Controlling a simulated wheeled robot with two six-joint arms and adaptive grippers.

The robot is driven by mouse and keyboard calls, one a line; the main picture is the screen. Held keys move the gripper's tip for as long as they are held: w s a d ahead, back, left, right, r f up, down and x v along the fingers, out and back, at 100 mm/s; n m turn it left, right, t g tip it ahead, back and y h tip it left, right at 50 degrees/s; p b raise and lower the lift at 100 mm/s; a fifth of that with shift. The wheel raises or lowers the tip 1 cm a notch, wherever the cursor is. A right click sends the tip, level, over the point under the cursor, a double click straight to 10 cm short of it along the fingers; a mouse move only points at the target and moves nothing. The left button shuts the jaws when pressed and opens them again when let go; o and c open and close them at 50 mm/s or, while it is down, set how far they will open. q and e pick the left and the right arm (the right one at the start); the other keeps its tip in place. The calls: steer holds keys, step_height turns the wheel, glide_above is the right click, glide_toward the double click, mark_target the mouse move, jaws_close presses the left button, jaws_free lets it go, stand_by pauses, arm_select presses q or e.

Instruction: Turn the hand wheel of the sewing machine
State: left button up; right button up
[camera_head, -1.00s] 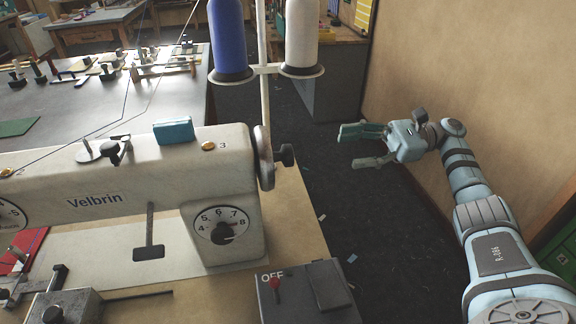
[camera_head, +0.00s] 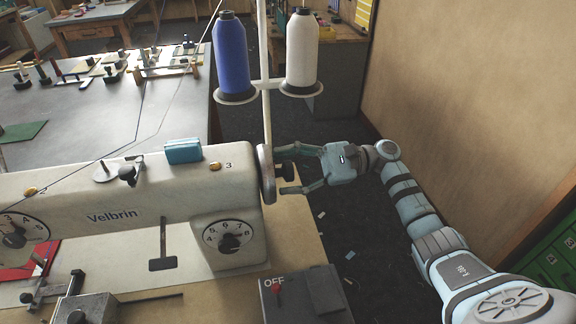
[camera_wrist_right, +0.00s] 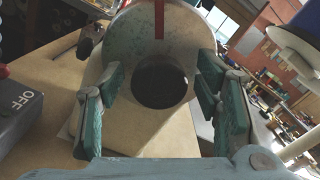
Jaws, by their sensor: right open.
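The sewing machine (camera_head: 130,205), a cream body marked Velbrin, fills the left of the head view. Its hand wheel (camera_head: 266,175) is a grey disc on the machine's right end, seen nearly edge-on. My right gripper (camera_head: 284,170) is open at the wheel's outer side, its fingers pointing left at it. In the right wrist view, the wheel's pale face (camera_wrist_right: 120,45) has a red mark at its top and a dark round knob (camera_wrist_right: 160,86) at its centre. The open fingers (camera_wrist_right: 160,98) stand on either side of the knob; contact cannot be told. My left gripper is out of view.
Two thread spools, blue (camera_head: 232,55) and white (camera_head: 301,48), stand on a rack behind the wheel. A grey switch box (camera_head: 305,295) marked OFF sits in front. A wall (camera_head: 460,90) and green drawers (camera_head: 545,255) are at the right.

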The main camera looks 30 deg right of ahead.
steer(key=shift+c, duration=0.6)
steer(key=c, duration=1.1)
steer(key=shift+o, duration=0.2)
steer(key=shift+f, duration=0.1)
